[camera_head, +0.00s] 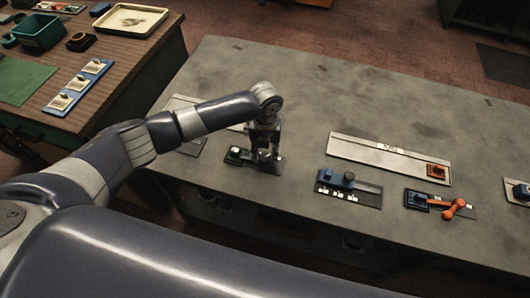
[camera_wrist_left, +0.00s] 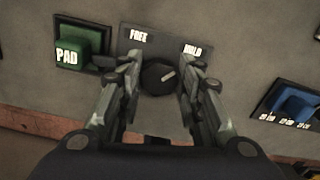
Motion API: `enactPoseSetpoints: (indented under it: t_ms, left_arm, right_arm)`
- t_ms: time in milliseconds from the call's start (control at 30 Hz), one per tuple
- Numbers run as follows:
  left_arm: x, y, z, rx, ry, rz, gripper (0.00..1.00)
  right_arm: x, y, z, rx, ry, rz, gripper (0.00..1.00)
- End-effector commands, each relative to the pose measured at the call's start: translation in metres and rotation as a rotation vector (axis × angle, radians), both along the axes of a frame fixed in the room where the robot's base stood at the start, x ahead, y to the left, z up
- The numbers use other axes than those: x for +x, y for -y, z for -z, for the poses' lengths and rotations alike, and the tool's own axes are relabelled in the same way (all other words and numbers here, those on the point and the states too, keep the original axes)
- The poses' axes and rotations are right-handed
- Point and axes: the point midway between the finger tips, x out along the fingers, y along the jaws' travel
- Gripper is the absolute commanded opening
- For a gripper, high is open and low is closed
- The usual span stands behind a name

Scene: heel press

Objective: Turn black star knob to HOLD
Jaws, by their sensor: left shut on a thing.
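The black star knob (camera_wrist_left: 158,77) sits on a dark plate (camera_wrist_left: 146,35) in the left wrist view. A pale pointer line on the knob slants toward the upper right, on the HOLD side. My left gripper (camera_wrist_left: 158,85) is shut on the knob, with one finger at each side of it. In the head view my left gripper (camera_head: 264,153) reaches down to the plate on the grey table, and it hides the knob there. My right gripper is in neither view.
A green block (camera_wrist_left: 90,42) marked PAD is left of the knob plate. An orange handle (camera_head: 455,208) and a long pale rail (camera_head: 375,152) are farther right. The grey table (camera_head: 300,85) is clear behind.

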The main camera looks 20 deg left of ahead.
Motion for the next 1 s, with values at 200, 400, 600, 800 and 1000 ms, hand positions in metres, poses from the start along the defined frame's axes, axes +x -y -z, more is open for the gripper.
enactPoseSetpoints:
  t_ms: [200,400,600,800,1000]
  left_arm:
    - [-0.0006,0.0013,0.0004,-0.002,-0.001,0.075,0.0]
    - [-0.0008,0.0014,0.0004,-0.001,-0.002,0.1,0.0]
    - [-0.0009,0.0014,0.0003,-0.001,-0.002,0.103,0.0]
    - [-0.001,0.0013,0.0004,-0.001,-0.002,0.102,0.4]
    - [-0.0006,0.0009,0.0003,0.0,-0.001,0.101,0.54]
  right_arm:
    - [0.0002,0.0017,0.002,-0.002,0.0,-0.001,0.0]
    - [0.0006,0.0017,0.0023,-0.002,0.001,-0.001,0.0]
    - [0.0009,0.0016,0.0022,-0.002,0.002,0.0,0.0]
    - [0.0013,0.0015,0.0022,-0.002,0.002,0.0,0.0]
    - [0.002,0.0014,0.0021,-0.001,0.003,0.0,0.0]
